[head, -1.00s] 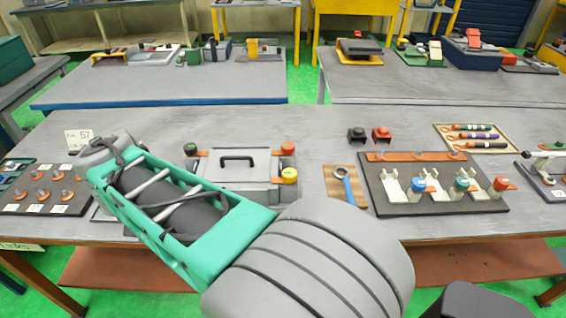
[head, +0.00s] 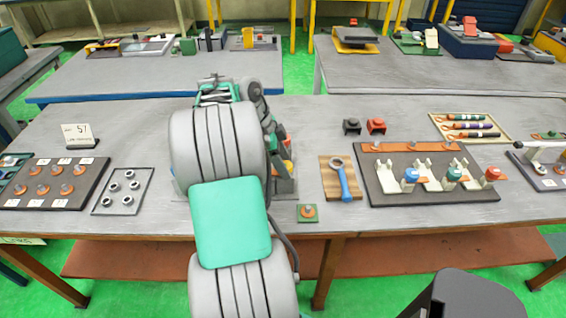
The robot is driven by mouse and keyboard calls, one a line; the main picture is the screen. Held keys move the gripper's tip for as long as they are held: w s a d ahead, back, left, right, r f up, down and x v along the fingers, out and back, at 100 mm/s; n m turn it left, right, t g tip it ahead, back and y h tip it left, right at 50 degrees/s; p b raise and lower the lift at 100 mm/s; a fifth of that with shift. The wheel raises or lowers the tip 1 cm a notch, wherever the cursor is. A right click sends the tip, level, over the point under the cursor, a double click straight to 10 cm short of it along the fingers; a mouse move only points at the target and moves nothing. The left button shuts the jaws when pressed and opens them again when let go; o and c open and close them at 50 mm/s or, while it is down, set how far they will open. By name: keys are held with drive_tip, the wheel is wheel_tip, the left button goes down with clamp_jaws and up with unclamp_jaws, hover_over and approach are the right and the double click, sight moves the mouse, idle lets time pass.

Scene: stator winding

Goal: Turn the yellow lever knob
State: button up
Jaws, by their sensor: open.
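The yellow lever knob (head: 287,167) is on the right side of a grey fixture (head: 284,186) on the workbench. My arm covers most of the fixture, and only a sliver of the knob shows past the arm's right edge. Part of my gripper (head: 268,125) shows at the far end of the arm, over the fixture's right side. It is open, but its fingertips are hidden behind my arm. I cannot tell whether it touches the knob.
A small green plate (head: 308,213) is at the front. A tray of rings (head: 122,191) and a dark peg board (head: 52,183) lie left. Bare bench separates them.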

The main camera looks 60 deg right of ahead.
drive_tip(key=shift+c, duration=0.4)
clamp_jaws()
